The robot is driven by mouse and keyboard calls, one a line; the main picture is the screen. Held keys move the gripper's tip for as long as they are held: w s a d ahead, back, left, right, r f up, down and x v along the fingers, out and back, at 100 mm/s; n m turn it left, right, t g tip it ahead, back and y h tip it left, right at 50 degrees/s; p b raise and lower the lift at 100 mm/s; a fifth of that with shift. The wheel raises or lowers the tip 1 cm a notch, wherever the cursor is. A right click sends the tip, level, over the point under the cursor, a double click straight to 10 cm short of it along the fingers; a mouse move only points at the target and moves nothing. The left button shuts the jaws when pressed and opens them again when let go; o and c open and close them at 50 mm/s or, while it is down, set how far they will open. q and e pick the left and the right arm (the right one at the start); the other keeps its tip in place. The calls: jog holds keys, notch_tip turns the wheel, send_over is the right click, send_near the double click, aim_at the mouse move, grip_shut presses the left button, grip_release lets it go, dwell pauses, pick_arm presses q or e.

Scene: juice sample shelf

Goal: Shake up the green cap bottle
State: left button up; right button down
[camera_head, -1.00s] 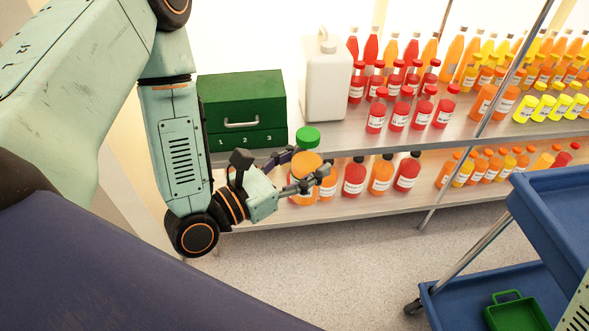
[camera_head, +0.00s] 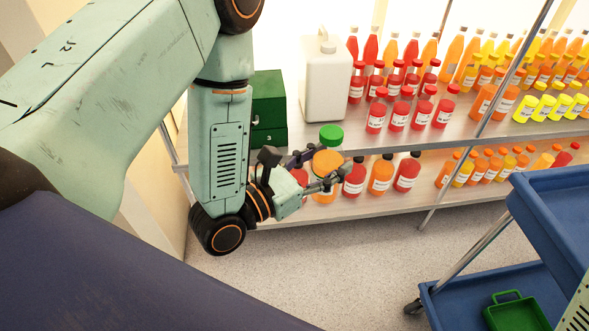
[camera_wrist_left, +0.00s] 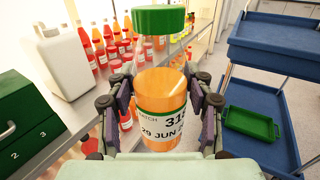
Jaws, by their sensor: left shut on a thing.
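The green cap bottle (camera_head: 327,162) holds orange juice and has a green cap (camera_head: 331,135). It is upright in my left gripper (camera_head: 318,171), in front of the lower shelf in the head view. In the left wrist view the bottle (camera_wrist_left: 160,92) stands between the two fingers of my left gripper (camera_wrist_left: 163,105), which are shut on its sides. Its white label reads "BATCH 31..." and "29 JUN", with the rest cut off by a finger. The green cap (camera_wrist_left: 159,19) shows at the top of that view. My right gripper is not in view.
The shelf (camera_head: 299,214) holds several red, orange and yellow bottles close behind the held one. A white jug (camera_head: 326,85) and a green drawer box (camera_head: 268,108) stand on the upper shelf. A blue cart (camera_head: 548,215) with a green tray (camera_head: 516,312) is at right. Floor between is clear.

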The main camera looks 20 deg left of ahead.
pick_arm(q)
jog(key=shift+w+d, duration=0.2)
jog(key=shift+d, duration=0.2)
jog(key=s+a, duration=0.3)
jog(key=a, duration=0.3)
jog(key=shift+s, duration=0.3)
jog(key=shift+a, duration=0.1)
